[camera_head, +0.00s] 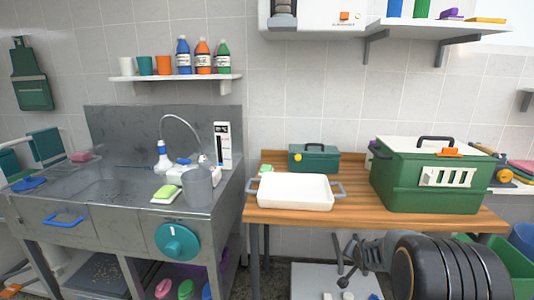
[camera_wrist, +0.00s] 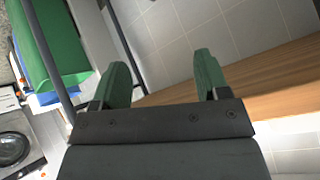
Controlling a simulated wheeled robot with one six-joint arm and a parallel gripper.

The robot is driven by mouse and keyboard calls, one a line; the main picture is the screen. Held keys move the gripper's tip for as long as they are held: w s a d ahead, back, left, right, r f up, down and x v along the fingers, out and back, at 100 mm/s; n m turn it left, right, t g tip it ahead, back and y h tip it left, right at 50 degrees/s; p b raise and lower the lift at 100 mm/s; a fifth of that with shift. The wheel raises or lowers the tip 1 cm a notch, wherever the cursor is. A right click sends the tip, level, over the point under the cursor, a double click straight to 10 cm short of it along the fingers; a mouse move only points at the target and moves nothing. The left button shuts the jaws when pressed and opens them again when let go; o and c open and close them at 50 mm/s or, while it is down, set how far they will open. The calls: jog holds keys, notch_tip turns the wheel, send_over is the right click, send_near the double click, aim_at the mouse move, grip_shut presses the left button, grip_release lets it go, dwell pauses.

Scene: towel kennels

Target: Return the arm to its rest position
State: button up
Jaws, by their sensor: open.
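My gripper (camera_wrist: 160,80) shows in the wrist view with its two green fingers apart and nothing between them. In the head view a dark, rounded part of my arm (camera_head: 450,268) is low at the right, in front of the wooden table (camera_head: 400,216). I cannot make out my fingertips there. The wrist view is tilted and shows a wooden edge (camera_wrist: 270,82) to the right of the fingers and tiled wall behind.
On the table stand a white tray (camera_head: 296,204), a small green toolbox (camera_head: 325,158) and a green pet carrier (camera_head: 400,190). At the left is a steel sink unit (camera_head: 115,222). A green bin (camera_head: 512,268) stands at the lower right.

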jog(key=s+a+r+n+g+p, duration=0.1)
jog(key=s+a+r+n+p, duration=0.1)
jog(key=s+a+r+p, duration=0.35)
jog(key=s+a+r+n+g+p, duration=0.1)
jog(key=s+a+r+p, duration=0.1)
jog(key=s+r, duration=0.65)
jog(key=s+a+r+n+g+y+p, duration=0.2)
jog(key=s+a+r+p, duration=0.4)
jog(key=s+r, duration=0.5)
jog(key=s+n+g, duration=0.1)
jog(key=n, duration=0.1)
jog(key=shift+s+n, duration=0.3)
jog(key=shift+r, duration=0.2)
